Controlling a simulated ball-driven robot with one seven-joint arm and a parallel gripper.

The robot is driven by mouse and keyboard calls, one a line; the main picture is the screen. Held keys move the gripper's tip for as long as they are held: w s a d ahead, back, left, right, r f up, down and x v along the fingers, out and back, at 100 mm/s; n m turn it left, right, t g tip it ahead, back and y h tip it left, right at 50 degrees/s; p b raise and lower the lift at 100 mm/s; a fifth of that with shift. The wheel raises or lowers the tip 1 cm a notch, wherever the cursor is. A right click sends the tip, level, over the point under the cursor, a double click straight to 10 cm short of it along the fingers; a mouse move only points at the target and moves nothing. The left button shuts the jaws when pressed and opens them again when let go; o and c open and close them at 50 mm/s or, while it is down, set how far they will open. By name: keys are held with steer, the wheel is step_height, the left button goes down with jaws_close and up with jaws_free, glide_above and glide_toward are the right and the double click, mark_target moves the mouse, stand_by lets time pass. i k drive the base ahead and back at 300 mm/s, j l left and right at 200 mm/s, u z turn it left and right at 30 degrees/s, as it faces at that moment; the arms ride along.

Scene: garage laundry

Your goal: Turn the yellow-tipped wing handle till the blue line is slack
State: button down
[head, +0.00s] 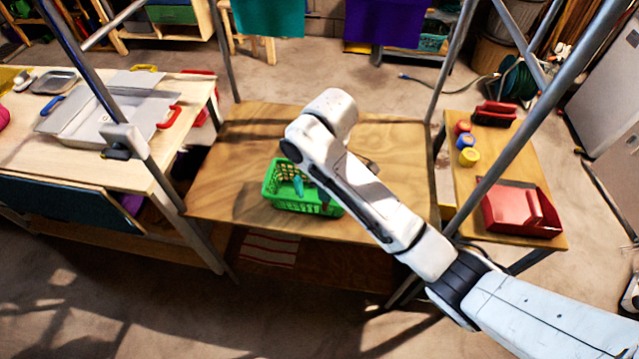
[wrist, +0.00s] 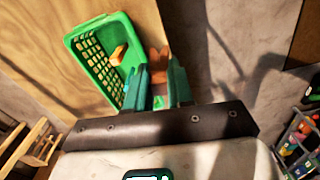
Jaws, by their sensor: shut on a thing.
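I cannot make out a yellow-tipped wing handle or a blue line in either view. A pale grey fitting (head: 122,139) with a dark part below it sits on the left metal post; no yellow tips show on it. My gripper (wrist: 160,82) has teal fingers and is shut on a brownish-orange thing (wrist: 157,58), mostly hidden between them. In the head view my gripper (head: 312,190) is low at the green basket (head: 285,201), partly hidden by my arm. The basket also shows in the wrist view (wrist: 88,58), just left of the fingers, with a small orange-yellow block (wrist: 119,53) inside.
The basket stands on a wooden table (head: 230,150) between metal posts. A left bench (head: 60,150) carries a grey tray. A right side table (head: 480,165) holds several coloured round things and a red dustpan-like bin (head: 520,210). Teal and purple cloths hang behind.

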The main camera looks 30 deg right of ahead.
mark_target(118, 152)
steer(key=i+l, duration=0.15)
steer(key=i, duration=0.7)
